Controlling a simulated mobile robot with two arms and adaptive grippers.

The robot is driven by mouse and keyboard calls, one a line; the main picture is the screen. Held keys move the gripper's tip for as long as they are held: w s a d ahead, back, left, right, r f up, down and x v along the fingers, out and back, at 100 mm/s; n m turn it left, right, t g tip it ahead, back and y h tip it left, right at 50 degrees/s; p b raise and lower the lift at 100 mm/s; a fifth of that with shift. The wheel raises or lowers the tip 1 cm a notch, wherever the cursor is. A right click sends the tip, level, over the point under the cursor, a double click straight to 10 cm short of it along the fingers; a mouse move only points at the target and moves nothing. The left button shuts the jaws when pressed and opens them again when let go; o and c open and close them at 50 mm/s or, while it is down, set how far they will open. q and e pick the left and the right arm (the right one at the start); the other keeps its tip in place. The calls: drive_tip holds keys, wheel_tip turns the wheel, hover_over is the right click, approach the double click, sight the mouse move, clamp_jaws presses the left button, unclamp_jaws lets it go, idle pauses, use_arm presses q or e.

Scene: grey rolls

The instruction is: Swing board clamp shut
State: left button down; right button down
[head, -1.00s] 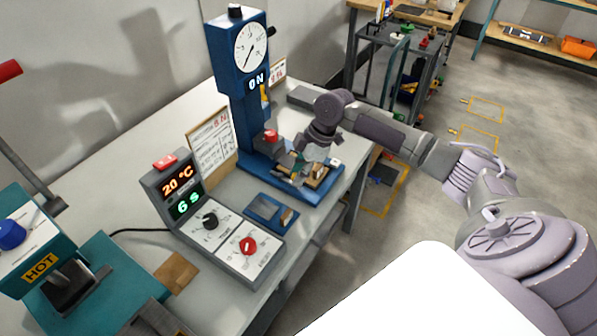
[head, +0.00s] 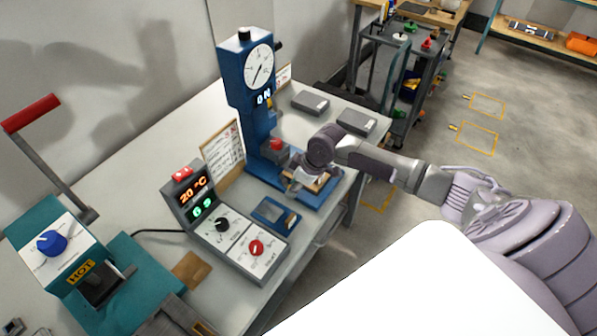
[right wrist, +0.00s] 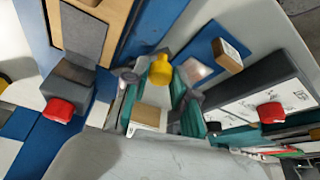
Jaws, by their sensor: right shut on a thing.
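The blue press (head: 258,130) stands on the bench with a wooden board (head: 322,183) on its blue base. My right gripper (head: 293,186) is low over the left part of that base. In the right wrist view its teal-padded fingers (right wrist: 158,92) are closed around a yellow knob (right wrist: 160,68), which looks like the clamp's handle. The wooden board shows at the top left (right wrist: 121,18). The clamp's arm is mostly hidden by my gripper, so how far it is swung I cannot tell. My left gripper is out of view.
A red knob (head: 276,144) on a grey block is close behind my gripper. A blue tray (head: 274,214) and the grey control box (head: 236,240) are in front. The teal hot machine (head: 60,250) is at left. Two grey blocks (head: 311,103) lie behind.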

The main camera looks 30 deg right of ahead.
drive_tip(key=a+m+p, duration=0.1)
drive_tip(key=m+p, duration=0.1)
drive_tip(key=a+m+h+p, duration=0.1)
drive_tip(key=p, duration=0.1)
drive_tip(key=a+m+t+h+p, duration=0.1)
drive_tip(key=m+p, duration=0.1)
drive_tip(key=shift+w+r+m, duration=0.3)
drive_tip(key=shift+w+r, duration=0.05)
drive_tip(key=shift+w, duration=0.05)
drive_tip(key=shift+w+a+f+m+h+p, duration=0.15)
drive_tip(key=shift+w+a+m+h+p, duration=0.15)
drive_tip(key=shift+m+p, duration=0.55)
drive_tip(key=shift+w+a+f+m+h+p, duration=0.1)
drive_tip(key=shift+w+a+m+h+p, duration=0.2)
drive_tip(key=shift+m+p, duration=0.55)
drive_tip(key=shift+d, duration=0.1)
drive_tip(key=c, duration=0.9)
unclamp_jaws()
drive_tip(key=shift+c, duration=0.2)
drive_tip(key=v, duration=1.2)
